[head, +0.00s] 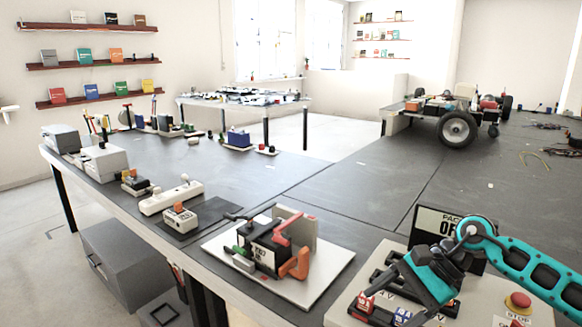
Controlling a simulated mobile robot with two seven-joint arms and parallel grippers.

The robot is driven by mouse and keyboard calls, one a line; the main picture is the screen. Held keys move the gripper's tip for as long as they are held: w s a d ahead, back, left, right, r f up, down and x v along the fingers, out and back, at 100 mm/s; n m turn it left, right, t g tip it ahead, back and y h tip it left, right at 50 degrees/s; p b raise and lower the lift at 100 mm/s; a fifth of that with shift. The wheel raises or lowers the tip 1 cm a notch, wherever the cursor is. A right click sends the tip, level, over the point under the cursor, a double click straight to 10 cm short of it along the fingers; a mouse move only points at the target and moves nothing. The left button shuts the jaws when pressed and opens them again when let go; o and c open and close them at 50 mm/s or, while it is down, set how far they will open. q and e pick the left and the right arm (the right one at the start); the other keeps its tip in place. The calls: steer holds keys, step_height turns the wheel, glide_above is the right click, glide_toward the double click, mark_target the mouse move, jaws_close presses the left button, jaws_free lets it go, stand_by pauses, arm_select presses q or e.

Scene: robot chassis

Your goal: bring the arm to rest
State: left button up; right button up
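My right arm, teal and black, comes in from the right edge. Its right gripper (425,275) is over a beige panel (485,312) at the lower right, which carries dark slotted strips. The gripper hides part of this panel, and I cannot tell whether its fingers are apart or touch anything. My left arm and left gripper are not in view.
A red stop button (518,302) sits on the panel beside my arm. A wheeled chassis (455,115) stands farther back. The middle grey tabletop is clear.

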steer(key=s+a+r+m+t+y, duration=0.1)
steer(key=s+a+m+t+y, duration=0.15)
steer(key=a+m+y, duration=0.4)
steer(key=s+a+r+m+t+y, duration=0.1)
steer(key=a+m+t+y, duration=0.2)
steer(key=a+m, duration=0.55)
steer(key=s+d+f+n+t+h, duration=0.2)
steer(key=s+d+f+n+h, duration=0.4)
steer(key=f+n, duration=0.4)
steer(key=s+d+f+n+t+h, duration=0.3)
steer(key=s+d+f+n+h, duration=0.3)
steer(key=f+n, duration=0.5)
steer(key=s+n+h+p, duration=0.1)
steer(key=s+n+h, duration=0.1)
steer(key=n, duration=0.6)
steer(key=shift+s+d+f+h, duration=0.2)
steer(key=shift+h, duration=0.65)
steer(key=shift+d+r, duration=0.1)
steer(key=shift+d, duration=0.05)
